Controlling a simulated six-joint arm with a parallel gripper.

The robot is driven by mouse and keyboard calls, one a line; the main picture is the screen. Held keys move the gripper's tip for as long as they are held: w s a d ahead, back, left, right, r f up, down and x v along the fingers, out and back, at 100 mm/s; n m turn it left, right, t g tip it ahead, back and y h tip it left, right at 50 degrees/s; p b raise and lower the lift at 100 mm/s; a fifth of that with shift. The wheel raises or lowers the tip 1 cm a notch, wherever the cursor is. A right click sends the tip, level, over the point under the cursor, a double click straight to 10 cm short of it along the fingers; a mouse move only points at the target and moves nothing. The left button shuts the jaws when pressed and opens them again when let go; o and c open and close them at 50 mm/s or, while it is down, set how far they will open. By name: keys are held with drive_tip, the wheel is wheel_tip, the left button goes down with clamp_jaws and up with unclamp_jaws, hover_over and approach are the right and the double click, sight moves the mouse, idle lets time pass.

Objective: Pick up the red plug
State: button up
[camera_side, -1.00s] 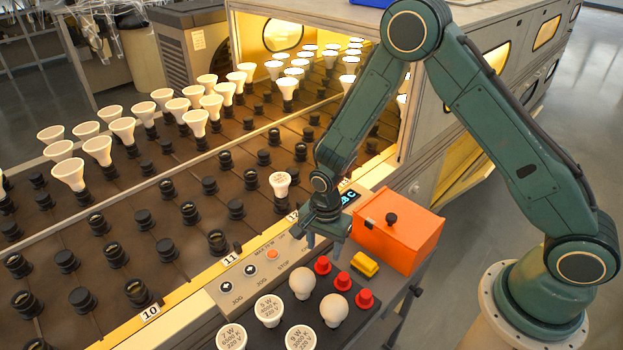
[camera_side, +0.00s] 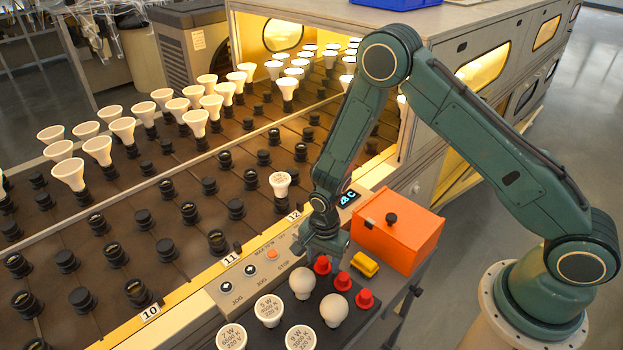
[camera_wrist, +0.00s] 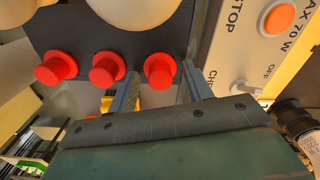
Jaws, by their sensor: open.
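Three red plugs stand in a row on the dark tray: the left plug (camera_side: 322,265), the middle plug (camera_side: 342,281) and the right plug (camera_side: 365,299) in the side view. In the wrist view the same row shows as a left plug (camera_wrist: 56,68), a middle plug (camera_wrist: 107,69) and a right plug (camera_wrist: 159,71). My gripper (camera_wrist: 160,76) is open and empty, with one finger on each side of the plug nearest the control panel. In the side view my gripper (camera_side: 323,254) is low, right at that plug. Whether the fingers touch it I cannot tell.
White bulbs (camera_side: 268,310) stand on the dark tray close to the plugs. A yellow block (camera_side: 365,264) and an orange box (camera_side: 398,240) sit just right of my gripper. The control panel (camera_side: 245,285) lies to the left, beside the conveyor with dark sockets.

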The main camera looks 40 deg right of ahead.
sight(322, 260)
idle(0.4)
drive_tip(key=c, duration=1)
drive_tip(key=shift+c, duration=0.2)
drive_tip(key=shift+r, duration=0.1)
wheel_tip(322, 260, up, 20)
idle(0.8)
